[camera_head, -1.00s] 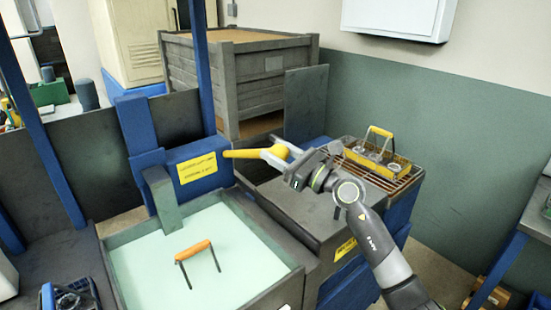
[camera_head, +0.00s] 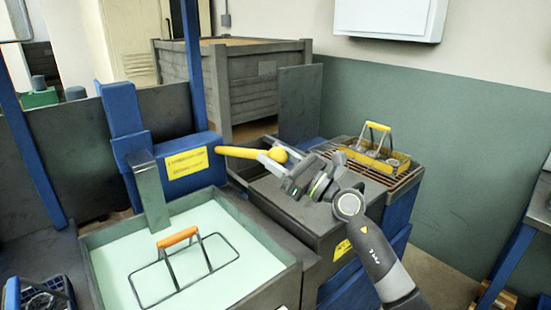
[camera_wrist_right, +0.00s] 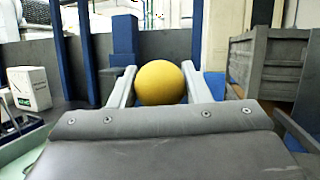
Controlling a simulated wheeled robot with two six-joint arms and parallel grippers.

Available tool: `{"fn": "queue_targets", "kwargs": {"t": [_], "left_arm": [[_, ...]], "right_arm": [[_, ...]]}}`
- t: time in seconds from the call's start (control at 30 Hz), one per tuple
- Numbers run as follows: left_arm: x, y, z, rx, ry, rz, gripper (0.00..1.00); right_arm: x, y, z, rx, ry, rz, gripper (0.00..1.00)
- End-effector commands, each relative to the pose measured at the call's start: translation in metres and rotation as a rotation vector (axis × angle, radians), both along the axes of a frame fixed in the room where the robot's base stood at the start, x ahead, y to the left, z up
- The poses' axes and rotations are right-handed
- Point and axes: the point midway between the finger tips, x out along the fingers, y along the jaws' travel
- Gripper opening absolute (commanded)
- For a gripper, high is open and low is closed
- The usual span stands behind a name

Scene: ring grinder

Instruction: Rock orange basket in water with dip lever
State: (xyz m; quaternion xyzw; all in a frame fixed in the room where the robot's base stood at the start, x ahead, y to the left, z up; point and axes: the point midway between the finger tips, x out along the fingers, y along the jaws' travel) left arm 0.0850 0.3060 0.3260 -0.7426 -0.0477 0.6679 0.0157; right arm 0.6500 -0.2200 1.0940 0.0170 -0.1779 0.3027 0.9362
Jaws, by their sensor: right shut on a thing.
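The yellow dip lever (camera_head: 238,152) sticks out to the right from the blue lift housing (camera_head: 180,165) with a yellow label. My right gripper (camera_head: 279,157) is shut on the lever's round yellow knob, which also shows between the two fingers in the right wrist view (camera_wrist_right: 160,83). The basket with the orange handle (camera_head: 178,237) is in the tank of pale green water (camera_head: 215,219). Its handle and dark wire rim show at the surface; its lower part is hidden by the water. My left gripper is not in view.
A yellow-handled basket (camera_head: 377,150) stands on a slatted rack (camera_head: 405,177) at the right. A dark basket (camera_head: 45,300) is at the lower left. A large grey crate (camera_head: 232,85) stands behind the lever.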

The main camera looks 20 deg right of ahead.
Motion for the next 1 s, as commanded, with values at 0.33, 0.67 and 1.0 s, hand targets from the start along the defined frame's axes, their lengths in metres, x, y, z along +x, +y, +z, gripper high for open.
{"fn": "queue_targets", "kwargs": {"t": [0.33, 0.67, 1.0], "left_arm": [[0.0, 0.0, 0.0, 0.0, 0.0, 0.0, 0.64], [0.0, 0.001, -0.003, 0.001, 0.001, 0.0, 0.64], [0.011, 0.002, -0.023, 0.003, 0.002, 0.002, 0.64]], "right_arm": [[0.0, 0.0, -0.001, 0.0, 0.004, 0.0, 0.64], [-0.006, -0.006, -0.005, -0.003, 0.002, -0.002, 0.64], [-0.054, -0.041, -0.031, -0.006, 0.003, -0.002, 0.64]]}}
